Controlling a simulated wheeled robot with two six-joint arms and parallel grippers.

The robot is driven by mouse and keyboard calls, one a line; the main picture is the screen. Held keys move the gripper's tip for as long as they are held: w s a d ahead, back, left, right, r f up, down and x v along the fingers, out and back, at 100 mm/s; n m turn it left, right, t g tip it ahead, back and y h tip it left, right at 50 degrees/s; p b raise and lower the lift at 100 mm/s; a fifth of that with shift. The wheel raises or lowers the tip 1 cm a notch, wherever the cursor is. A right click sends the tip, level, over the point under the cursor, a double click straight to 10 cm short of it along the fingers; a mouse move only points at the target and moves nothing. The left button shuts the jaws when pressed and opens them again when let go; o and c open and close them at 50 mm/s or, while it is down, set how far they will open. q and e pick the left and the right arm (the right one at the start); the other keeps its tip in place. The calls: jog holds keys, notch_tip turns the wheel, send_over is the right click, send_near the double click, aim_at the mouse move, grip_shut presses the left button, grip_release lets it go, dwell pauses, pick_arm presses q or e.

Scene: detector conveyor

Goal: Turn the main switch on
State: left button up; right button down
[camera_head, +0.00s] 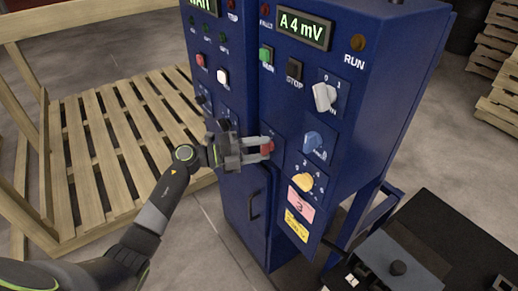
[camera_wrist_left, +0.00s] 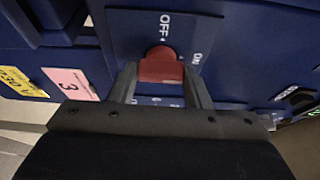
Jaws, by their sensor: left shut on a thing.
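The main switch is a red rotary knob (camera_head: 267,147) on a dark blue plate low on the blue cabinet's front. In the left wrist view the red knob (camera_wrist_left: 160,66) sits between my fingers, with "OFF" and "ON" printed on the plate (camera_wrist_left: 187,28) around it. My left gripper (camera_head: 262,150) is shut on the red knob, one finger on each side. The knob's pointer is partly hidden by the fingers, so I cannot tell its exact setting.
Right of the red knob, the cabinet carries a blue knob (camera_head: 314,142), a yellow knob (camera_head: 302,181) and a white knob (camera_head: 324,97). A lit display (camera_head: 304,27) reads "A 4 mV". Wooden pallets (camera_head: 120,135) lie at the left. A dark machine (camera_head: 415,250) stands at the lower right.

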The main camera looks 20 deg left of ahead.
pick_arm(q)
jog(key=o, duration=1)
jog(key=shift+a, duration=0.1)
jog(key=shift+b+v, duration=2.35)
jog(key=shift+v, duration=6.3)
